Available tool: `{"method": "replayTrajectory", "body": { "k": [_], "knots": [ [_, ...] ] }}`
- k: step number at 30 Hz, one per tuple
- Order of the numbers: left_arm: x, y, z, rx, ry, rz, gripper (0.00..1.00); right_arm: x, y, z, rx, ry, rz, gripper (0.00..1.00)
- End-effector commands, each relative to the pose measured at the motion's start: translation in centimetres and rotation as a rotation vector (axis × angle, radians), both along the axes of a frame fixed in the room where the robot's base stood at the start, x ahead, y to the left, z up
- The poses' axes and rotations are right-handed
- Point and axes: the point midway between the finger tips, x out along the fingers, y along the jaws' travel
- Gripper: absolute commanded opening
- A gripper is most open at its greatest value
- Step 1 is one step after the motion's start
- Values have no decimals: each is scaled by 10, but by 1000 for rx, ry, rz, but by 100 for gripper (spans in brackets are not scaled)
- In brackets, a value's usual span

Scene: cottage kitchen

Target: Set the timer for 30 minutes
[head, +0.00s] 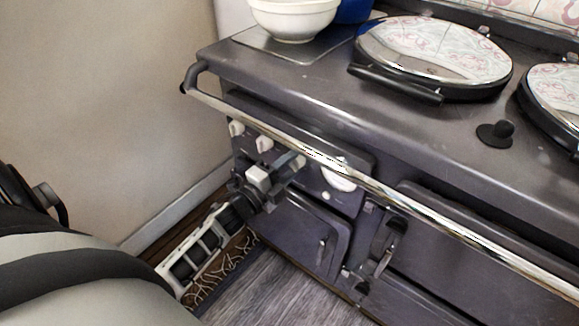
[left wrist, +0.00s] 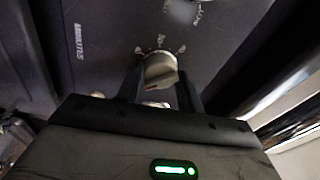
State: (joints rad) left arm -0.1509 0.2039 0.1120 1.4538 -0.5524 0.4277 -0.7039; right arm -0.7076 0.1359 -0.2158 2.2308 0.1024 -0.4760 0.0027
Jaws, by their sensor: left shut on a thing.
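The timer knob (left wrist: 160,70) is a pale round knob on the dark control panel (left wrist: 110,35) of the stove, with blurred marks around it and the word MINUTES to its left in the left wrist view. My left gripper (left wrist: 160,88) is shut on this knob, one finger on each side. In the head view my left gripper (head: 284,172) reaches up to the stove front under the rail and hides most of the knob. The number the knob points to is not clear. My right gripper is not in view.
A chrome rail (head: 310,155) runs along the stove front just above my left gripper. Other white knobs (head: 264,144) sit to the left, and a large white dial (head: 339,175) to the right. A white bowl (head: 294,20) and round hob lids (head: 435,50) are on top.

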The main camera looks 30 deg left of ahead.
Motion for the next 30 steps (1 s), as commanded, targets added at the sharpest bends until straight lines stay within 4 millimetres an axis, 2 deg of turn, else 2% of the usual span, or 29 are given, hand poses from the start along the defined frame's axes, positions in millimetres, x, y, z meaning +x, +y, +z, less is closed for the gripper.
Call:
{"method": "replayTrajectory", "body": {
  "k": [12, 27, 28, 30],
  "knots": [
    [-1, 0, -2, 167, -10, 1, 14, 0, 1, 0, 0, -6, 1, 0],
    [-1, 0, -2, 184, -11, 0, 14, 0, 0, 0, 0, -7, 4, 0],
    [-1, 0, -2, 184, -11, 0, 40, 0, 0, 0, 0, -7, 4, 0],
    [-1, 0, -1, 184, -11, 0, 58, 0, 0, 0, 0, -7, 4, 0]
  ]
}}
